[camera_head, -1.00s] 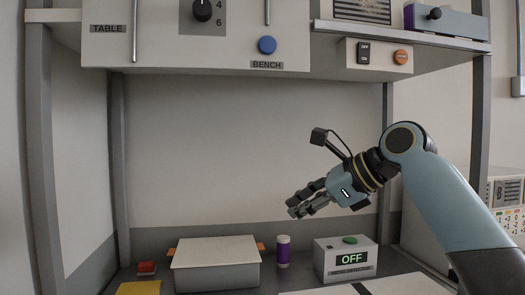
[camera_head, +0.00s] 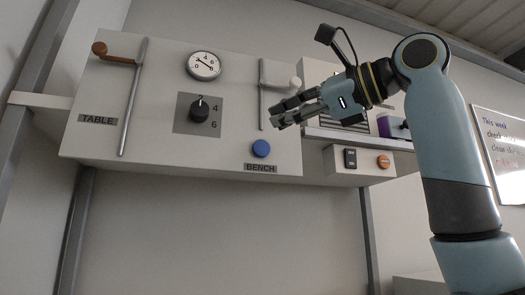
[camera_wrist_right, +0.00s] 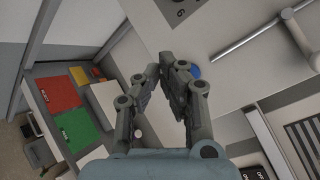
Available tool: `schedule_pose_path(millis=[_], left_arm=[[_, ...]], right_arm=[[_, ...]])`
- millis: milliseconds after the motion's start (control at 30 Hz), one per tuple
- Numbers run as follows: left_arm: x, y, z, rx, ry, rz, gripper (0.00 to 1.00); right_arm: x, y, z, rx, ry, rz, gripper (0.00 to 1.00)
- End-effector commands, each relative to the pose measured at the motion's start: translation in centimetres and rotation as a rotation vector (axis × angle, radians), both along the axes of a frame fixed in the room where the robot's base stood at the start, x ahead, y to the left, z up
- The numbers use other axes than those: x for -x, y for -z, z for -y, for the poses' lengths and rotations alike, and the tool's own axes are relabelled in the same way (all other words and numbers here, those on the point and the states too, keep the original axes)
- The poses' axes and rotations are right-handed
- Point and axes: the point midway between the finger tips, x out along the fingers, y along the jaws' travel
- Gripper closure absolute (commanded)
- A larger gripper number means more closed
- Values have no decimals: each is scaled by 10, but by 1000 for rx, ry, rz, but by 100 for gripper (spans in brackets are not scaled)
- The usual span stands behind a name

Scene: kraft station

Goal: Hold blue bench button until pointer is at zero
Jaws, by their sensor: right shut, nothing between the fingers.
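The blue button (camera_head: 261,149) sits on the light panel just above the BENCH label (camera_head: 261,168). It also shows in the right wrist view (camera_wrist_right: 195,72), partly behind a finger. A round white gauge (camera_head: 203,65) with a dark pointer is higher on the panel. The pointer lies slanted across the dial, and its exact reading is too small to tell. My right gripper (camera_head: 275,122) is shut and empty, above and slightly right of the button in the head view. I see no contact with the button. My left gripper is not in view.
A black knob (camera_head: 199,110) is left of the button. A brown-handled lever (camera_head: 101,49) and a white-knobbed lever (camera_head: 295,83) are on the panel. A small box with a black switch (camera_head: 350,158) and an orange button (camera_head: 384,161) is at right.

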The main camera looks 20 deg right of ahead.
Motion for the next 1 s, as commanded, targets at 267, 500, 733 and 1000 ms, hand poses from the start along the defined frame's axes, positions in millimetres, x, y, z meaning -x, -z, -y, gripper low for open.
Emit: schedule_pose_path(millis=[267, 500, 733, 1000], left_arm=[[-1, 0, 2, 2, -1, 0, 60], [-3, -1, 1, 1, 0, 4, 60], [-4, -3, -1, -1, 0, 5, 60], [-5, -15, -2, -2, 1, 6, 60]], right_arm=[[0, 0, 0, -1, 0, -1, 100], [-13, 0, -1, -3, -1, -3, 100], [-46, -1, -2, -3, -2, -3, 100], [-78, -2, -3, -1, -1, -3, 100]])
